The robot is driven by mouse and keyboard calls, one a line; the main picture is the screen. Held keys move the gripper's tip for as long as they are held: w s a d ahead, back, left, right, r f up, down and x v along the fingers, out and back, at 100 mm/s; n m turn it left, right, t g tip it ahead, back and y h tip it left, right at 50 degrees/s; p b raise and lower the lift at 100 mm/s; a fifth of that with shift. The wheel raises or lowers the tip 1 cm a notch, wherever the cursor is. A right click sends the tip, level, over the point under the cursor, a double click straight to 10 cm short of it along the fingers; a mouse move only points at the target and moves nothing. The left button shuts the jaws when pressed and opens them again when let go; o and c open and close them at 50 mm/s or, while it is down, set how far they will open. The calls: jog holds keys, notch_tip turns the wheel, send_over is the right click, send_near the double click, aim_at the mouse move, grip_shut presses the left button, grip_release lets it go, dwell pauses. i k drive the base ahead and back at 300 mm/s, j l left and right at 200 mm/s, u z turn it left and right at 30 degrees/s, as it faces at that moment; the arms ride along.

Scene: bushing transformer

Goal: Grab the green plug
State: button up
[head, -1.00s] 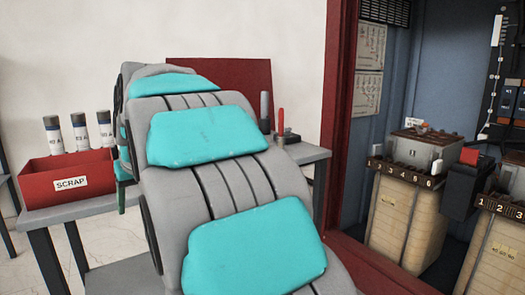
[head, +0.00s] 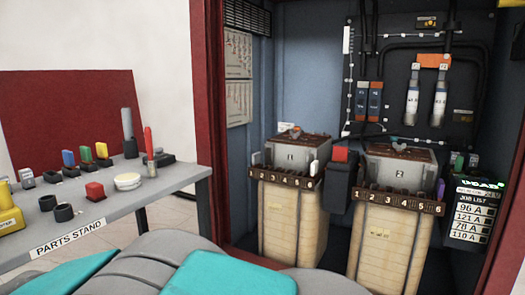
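My gripper is not in view. Only my grey and teal arm links show along the bottom, in front of the stand's near edge.
On the stand are a red block (head: 95,191), black rings (head: 63,212), a round white piece (head: 127,181) and a red-handled tool (head: 149,145). Right of it, a red-framed cabinet holds two transformers (head: 290,215) (head: 392,235) and a job list panel (head: 470,217).

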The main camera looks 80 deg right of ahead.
aim_at(459, 159)
jog(key=i+l+z, duration=0.1)
jog(key=z, duration=1.4)
